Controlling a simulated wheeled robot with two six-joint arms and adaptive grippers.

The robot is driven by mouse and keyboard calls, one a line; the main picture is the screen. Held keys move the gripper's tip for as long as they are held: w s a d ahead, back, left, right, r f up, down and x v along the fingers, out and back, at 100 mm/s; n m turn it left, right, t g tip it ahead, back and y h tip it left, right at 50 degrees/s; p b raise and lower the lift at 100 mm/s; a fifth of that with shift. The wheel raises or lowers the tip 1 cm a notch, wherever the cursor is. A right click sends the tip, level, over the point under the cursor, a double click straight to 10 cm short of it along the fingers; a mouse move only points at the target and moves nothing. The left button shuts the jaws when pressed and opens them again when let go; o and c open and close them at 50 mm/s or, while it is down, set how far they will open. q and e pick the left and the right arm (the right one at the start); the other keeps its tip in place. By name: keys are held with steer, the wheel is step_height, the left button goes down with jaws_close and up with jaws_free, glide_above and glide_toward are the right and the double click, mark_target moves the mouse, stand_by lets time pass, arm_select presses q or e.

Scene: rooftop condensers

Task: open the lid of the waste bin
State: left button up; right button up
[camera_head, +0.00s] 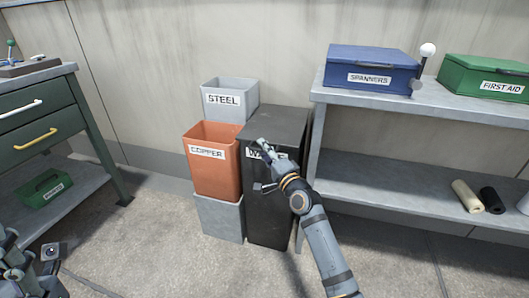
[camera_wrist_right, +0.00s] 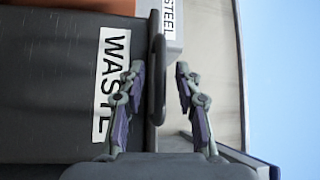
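The waste bin (camera_head: 268,215) is a tall dark box in the middle of the head view, with its lid (camera_head: 278,124) down. Its white label is partly covered by my right gripper (camera_head: 262,168). In the right wrist view the label (camera_wrist_right: 112,80) reads WASTE sideways. A dark loop handle (camera_wrist_right: 157,85) at the lid's edge lies between the spread fingers of my right gripper (camera_wrist_right: 160,72). Neither finger is clearly pressed on it. My left gripper (camera_head: 22,265) is at the lower left corner, far from the bin; its fingers are unclear.
A copper bin (camera_head: 213,170) and a grey steel bin (camera_head: 228,108) stand close left of and behind the waste bin. A grey shelf (camera_head: 390,185) is close on the right, with a blue spanners box (camera_head: 368,68) on top. Floor in front is clear.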

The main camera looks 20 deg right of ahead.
jaws_close()
stand_by(0.5)
